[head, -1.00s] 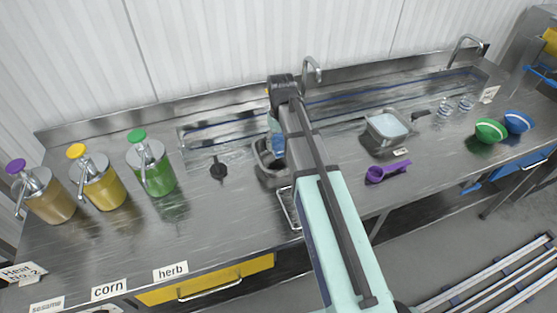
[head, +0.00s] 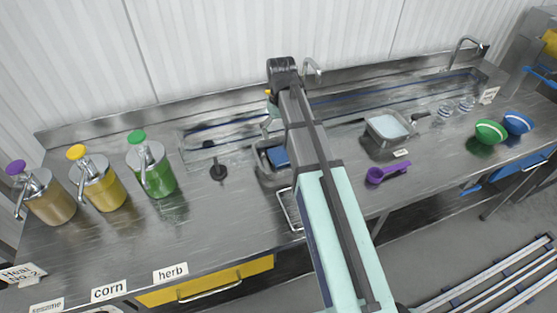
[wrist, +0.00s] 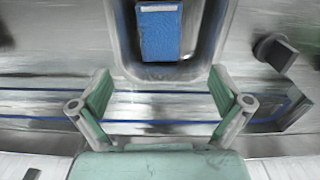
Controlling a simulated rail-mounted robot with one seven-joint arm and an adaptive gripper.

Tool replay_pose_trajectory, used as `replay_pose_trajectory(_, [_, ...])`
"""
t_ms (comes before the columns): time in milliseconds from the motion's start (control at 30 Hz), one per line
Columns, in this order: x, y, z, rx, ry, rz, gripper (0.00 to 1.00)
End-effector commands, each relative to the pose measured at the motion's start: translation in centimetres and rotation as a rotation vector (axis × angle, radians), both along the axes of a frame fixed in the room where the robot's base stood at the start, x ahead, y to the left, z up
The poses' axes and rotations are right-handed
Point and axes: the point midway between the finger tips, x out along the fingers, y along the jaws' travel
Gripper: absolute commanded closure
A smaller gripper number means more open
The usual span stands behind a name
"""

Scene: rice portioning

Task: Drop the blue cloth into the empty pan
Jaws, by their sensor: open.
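The blue cloth (wrist: 160,33) lies inside the metal pan (wrist: 203,48), against its bottom, in the wrist view. In the head view the cloth (head: 279,157) shows as a small blue patch in the pan (head: 262,170), partly hidden by my arm. My gripper (wrist: 155,85) is open and empty, its two green-padded fingers spread wide apart, just off the pan's near rim in the wrist view. In the head view my gripper (head: 268,122) is mostly hidden behind my arm, above the sink side of the pan.
A second pan (head: 372,143) with pale contents stands to the right, with a purple scoop (head: 388,173) in front. Green (head: 490,131) and blue (head: 517,122) bowls sit at the far right. Several pump bottles (head: 150,168) stand left. A black knob-like item (head: 218,172) is near the pan.

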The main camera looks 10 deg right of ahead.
Motion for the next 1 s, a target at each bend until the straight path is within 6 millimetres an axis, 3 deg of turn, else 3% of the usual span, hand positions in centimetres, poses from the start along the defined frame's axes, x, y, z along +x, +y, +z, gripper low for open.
replay_pose_trajectory(200, [0.1,0.0,4.1,0.000,-0.002,0.000,0.00])
replay_pose_trajectory(400, [0.0,0.0,6.1,0.000,-0.001,0.000,0.00])
replay_pose_trajectory(1000, [0.0,-0.3,6.4,-0.004,-0.001,-0.007,0.00])
